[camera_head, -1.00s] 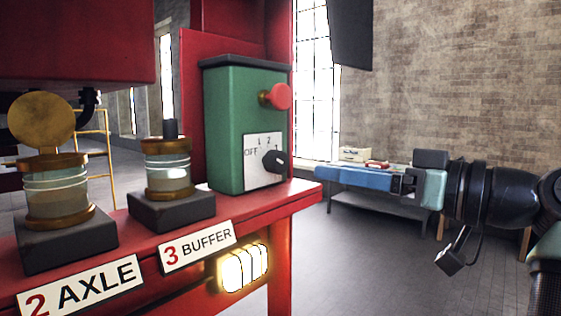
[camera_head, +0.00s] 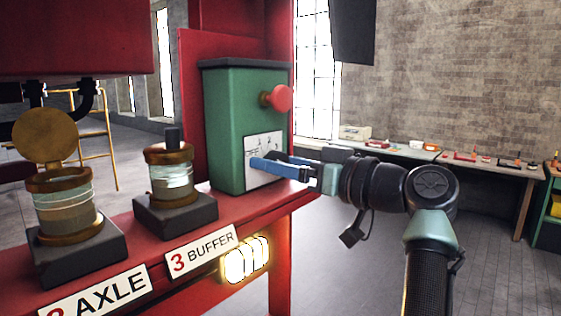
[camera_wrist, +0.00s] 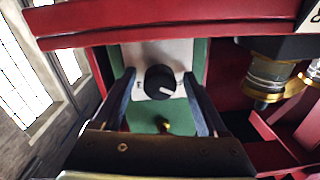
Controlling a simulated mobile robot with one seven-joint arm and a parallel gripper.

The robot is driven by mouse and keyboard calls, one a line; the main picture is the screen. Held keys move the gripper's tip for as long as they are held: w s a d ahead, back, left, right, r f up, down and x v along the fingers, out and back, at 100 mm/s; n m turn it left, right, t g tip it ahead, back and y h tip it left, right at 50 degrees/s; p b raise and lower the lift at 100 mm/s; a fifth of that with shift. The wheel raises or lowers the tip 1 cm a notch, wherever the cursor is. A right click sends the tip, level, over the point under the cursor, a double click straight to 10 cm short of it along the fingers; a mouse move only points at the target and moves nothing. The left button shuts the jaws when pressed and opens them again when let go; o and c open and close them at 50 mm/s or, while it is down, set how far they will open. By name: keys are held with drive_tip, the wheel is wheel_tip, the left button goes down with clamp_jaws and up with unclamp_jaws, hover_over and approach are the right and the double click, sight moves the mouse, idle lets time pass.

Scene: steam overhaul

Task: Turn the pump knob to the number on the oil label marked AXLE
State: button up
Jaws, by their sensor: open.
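The green pump box (camera_head: 226,130) stands on the red shelf with a white dial plate on its front. In the wrist view, the black pump knob (camera_wrist: 157,78) sits between the fingers of my gripper (camera_wrist: 160,74), with a small white mark near its lower right edge. The fingers are open, one on each side, with gaps visible. In the head view, my gripper (camera_head: 272,162) reaches in from the right and hides the knob and part of the plate. The AXLE label (camera_head: 100,297) is at the lower left; its red number is cut off by the frame edge.
A BUFFER label (camera_head: 202,250) with a red 3 hangs beside it. Two glass oil cups, one near AXLE (camera_head: 66,213) and one near BUFFER (camera_head: 171,178), stand left of the box. A red button (camera_head: 282,97) sticks out above the dial. A workbench (camera_head: 420,153) stands behind.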

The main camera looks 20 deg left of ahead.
clamp_jaws()
drive_tip(key=shift+m, duration=0.3)
drive_tip(key=m+p, duration=0.1)
drive_tip(key=m, duration=0.2)
drive_tip(key=shift+m, duration=0.4)
drive_tip(key=m+p, duration=0.1)
drive_tip(key=m, duration=0.2)
drive_tip(key=shift+r+m+p, duration=0.1)
drive_tip(key=shift+m+p, duration=0.2)
drive_tip(key=shift+p, duration=0.05)
drive_tip(key=m+p, duration=0.2)
drive_tip(key=m, duration=0.3)
drive_tip(key=shift+r+p, duration=0.1)
drive_tip(key=shift+p, duration=0.3)
drive_tip(key=shift+m+t+p, duration=0.3)
drive_tip(key=shift+m+p, duration=0.4)
drive_tip(key=shift+m, duration=0.8)
